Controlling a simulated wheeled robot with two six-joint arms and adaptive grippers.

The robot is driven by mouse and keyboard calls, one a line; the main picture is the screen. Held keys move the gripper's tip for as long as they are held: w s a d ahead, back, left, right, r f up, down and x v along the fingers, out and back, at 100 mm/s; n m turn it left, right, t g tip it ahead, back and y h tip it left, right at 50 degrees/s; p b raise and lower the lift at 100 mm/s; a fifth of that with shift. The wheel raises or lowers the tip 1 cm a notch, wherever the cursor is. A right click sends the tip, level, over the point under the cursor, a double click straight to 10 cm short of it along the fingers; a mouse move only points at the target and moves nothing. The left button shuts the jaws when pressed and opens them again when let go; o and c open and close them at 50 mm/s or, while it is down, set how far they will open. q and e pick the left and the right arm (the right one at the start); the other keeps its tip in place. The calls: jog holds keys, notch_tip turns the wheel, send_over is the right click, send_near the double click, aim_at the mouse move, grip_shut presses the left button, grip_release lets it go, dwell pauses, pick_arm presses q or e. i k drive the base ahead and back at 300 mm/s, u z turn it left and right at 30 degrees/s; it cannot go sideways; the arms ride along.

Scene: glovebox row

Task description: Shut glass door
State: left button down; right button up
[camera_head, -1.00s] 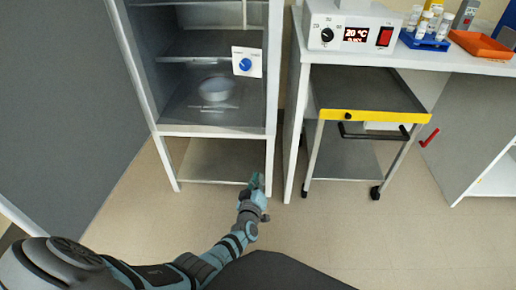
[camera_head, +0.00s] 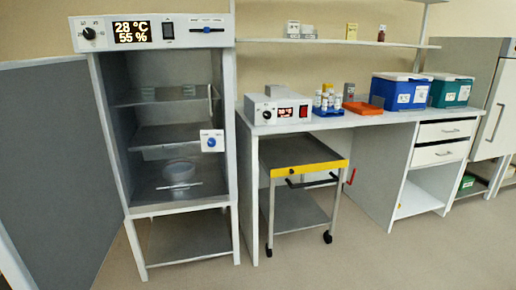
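The incubator cabinet (camera_head: 160,212) stands at the left, with a lit display reading 28 °C and 55 % on top. Its large grey outer door (camera_head: 58,165) is swung wide open to the left. The clear glass door (camera_head: 172,115) seems to lie across the front of the chamber, with a small white plate and blue knob (camera_head: 211,141) at its right edge. I cannot tell whether it is fully flush with the frame. Shelves and a round clear dish (camera_head: 178,172) show inside. Neither of my grippers is in view.
A bench (camera_head: 350,121) to the right carries a small heater box (camera_head: 278,110), a tube rack (camera_head: 327,105), an orange tray (camera_head: 363,108) and blue (camera_head: 400,92) and green boxes (camera_head: 452,91). A yellow-edged cart (camera_head: 307,168) stands under it. The floor in front is clear.

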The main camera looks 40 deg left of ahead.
aim_at(205, 134)
jog(key=u, duration=1.1)
jog(key=i, duration=0.75)
